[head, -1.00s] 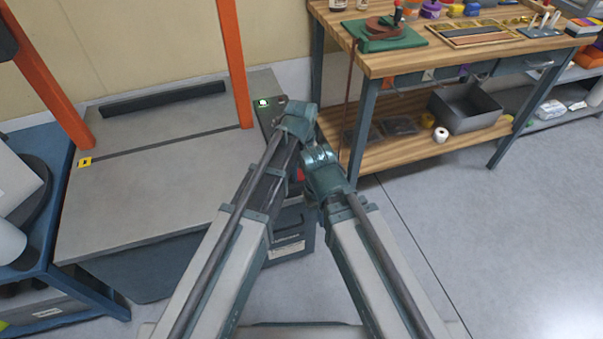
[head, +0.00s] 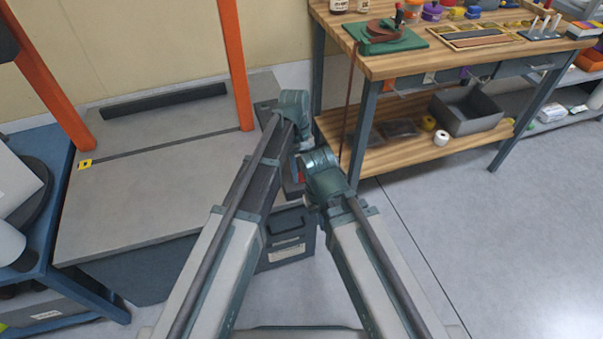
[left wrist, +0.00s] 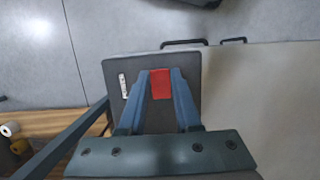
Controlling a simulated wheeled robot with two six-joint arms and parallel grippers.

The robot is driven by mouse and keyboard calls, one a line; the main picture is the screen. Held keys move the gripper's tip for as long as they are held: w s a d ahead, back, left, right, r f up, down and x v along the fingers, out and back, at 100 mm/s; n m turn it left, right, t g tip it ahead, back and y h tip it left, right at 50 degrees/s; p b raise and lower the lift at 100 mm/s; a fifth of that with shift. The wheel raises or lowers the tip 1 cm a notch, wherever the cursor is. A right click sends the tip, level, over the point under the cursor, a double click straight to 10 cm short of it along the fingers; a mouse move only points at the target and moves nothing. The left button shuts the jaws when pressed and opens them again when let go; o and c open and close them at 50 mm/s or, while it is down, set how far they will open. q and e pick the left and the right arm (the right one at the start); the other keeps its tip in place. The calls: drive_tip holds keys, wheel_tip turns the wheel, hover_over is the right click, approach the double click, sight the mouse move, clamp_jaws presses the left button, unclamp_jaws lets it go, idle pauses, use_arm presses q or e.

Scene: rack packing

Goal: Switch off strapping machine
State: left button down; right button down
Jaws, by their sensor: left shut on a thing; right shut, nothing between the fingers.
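The strapping machine has a grey table top (head: 150,185) and an orange arch (head: 236,65). A dark panel sits at its right end, and its plate with a white label shows in the left wrist view (left wrist: 190,66). A red switch piece (left wrist: 161,84) on that plate lies between the fingers of my left gripper (left wrist: 161,73), which is shut on it. In the head view my left wrist covers much of the panel. My right gripper (head: 320,170) is shut and empty, close beside the left one; its fingertips are mostly hidden.
A wooden workbench (head: 405,62) with a lower shelf stands just right of my grippers. A dark box (head: 288,238) is under the machine's right end. A blue cart (head: 60,280) is at the left. Open floor lies at the lower right.

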use_arm(q)
drive_tip(key=c, duration=0.6)
unclamp_jaws()
drive_tip(key=p+v, duration=1.3)
drive_tip(key=shift+r, duration=0.35)
drive_tip(key=shift+w, duration=0.15)
drive_tip(key=s+a+r+m+t+p, duration=0.1)
drive_tip(key=s+m+p, duration=0.1)
drive_tip(key=s, duration=0.4)
drive_tip(key=s+a+r+m+y+p, duration=0.1)
drive_tip(key=s+a+r+m, duration=0.1)
drive_tip(key=s, duration=0.5)
drive_tip(key=s+a+r+m+t+y+p, duration=0.1)
drive_tip(key=s+a+m+p, duration=0.1)
drive_tip(key=s, duration=0.4)
drive_tip(key=shift+s+r+m+t+p, duration=0.25)
drive_tip(key=shift+r+m+t+p, duration=0.1)
drive_tip(key=shift+m, duration=0.35)
